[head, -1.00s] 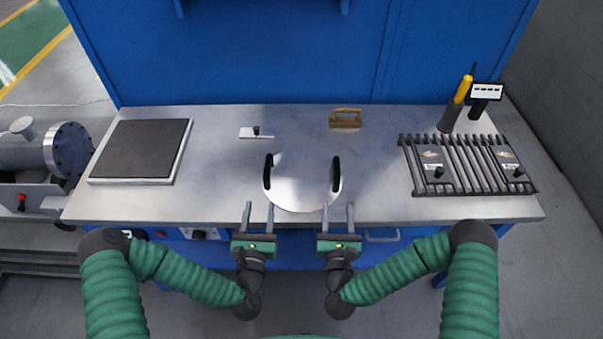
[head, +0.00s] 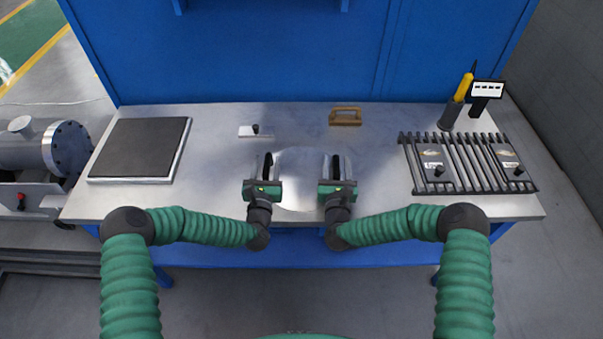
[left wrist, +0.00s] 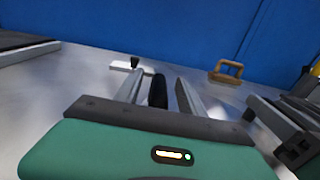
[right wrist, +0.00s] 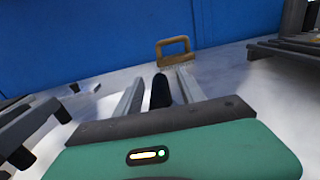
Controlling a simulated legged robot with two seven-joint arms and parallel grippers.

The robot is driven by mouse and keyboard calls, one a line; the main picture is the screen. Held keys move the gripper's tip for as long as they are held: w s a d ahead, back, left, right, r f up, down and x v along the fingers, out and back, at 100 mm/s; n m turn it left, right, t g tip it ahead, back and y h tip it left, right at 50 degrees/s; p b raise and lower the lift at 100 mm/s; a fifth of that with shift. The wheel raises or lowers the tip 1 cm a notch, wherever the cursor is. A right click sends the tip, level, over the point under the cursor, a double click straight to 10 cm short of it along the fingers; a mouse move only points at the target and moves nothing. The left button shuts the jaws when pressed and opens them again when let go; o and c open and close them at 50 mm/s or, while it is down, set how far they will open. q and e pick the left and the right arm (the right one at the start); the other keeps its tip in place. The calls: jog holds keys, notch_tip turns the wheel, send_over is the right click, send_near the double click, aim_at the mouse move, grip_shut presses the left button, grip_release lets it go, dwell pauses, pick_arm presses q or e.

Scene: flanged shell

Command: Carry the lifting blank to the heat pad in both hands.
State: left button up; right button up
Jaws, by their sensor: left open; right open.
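The lifting blank (head: 300,168) is a shiny round metal plate with two upright black handles, lying on the steel bench in front of me. My left gripper (head: 266,162) is open at its left handle; in the left wrist view that handle (left wrist: 157,92) stands between the two fingers. My right gripper (head: 336,162) is open at the right handle, which shows between its fingers in the right wrist view (right wrist: 161,92). A dark square pad on a pale base (head: 140,148), probably the heat pad, lies at the bench's left end.
A slatted dark rack (head: 467,165) fills the bench's right end. Behind it stand a holder with a yellow-handled tool (head: 462,90) and a small display (head: 487,92). A wooden-coloured handle block (head: 345,116) and a small white plate with a black knob (head: 255,131) lie behind the blank.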

pick_arm(q)
jog(key=shift+w, duration=0.25)
pick_arm(e)
jog(key=shift+w, duration=0.25)
pick_arm(q)
grip_shut()
pick_arm(e)
grip_shut()
dwell(0.8)
